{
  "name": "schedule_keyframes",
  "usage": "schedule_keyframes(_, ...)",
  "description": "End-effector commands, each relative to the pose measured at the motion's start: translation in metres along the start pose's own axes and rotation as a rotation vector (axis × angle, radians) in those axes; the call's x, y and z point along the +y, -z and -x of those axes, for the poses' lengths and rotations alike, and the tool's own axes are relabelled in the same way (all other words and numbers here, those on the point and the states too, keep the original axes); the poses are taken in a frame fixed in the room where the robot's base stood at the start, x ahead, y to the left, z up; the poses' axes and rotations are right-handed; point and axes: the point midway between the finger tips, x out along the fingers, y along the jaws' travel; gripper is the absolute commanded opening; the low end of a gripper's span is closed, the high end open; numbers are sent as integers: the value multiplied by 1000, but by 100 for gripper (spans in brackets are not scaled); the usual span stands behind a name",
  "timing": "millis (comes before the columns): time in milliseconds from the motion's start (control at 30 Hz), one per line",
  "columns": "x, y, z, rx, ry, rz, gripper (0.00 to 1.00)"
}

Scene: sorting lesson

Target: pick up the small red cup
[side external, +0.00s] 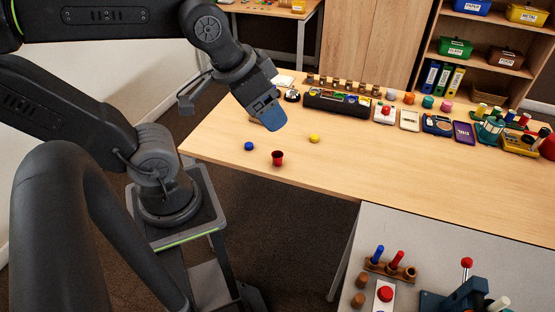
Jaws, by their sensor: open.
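The small red cup (278,158) stands upright on the wooden table (370,165), near its front left edge. A small blue piece (249,146) lies to its left and a small yellow piece (314,139) to its right. My gripper (272,125) is above the table, apart from the cup and higher than it. Its blue-tipped end points down toward the table. It is open, and nothing shows between its fingers, though the near finger hides most of the gap.
A black tray of coloured pieces (338,103) and a row of small items stand along the table's back. A grey bench (400,225) with a wooden peg holder (390,270) and a red button (385,293) is at the lower right. The table's front middle is clear.

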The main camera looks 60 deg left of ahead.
Motion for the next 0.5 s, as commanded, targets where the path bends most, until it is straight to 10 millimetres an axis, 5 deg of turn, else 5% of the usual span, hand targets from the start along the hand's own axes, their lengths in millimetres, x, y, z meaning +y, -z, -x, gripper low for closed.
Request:
schedule_keyframes(167,10,13,-7,5,-70,17,68)
schedule_keyframes(333,29,58,-28,59,-242,111,68)
schedule_keyframes(500,15,112,-63,154,-317,297,68)
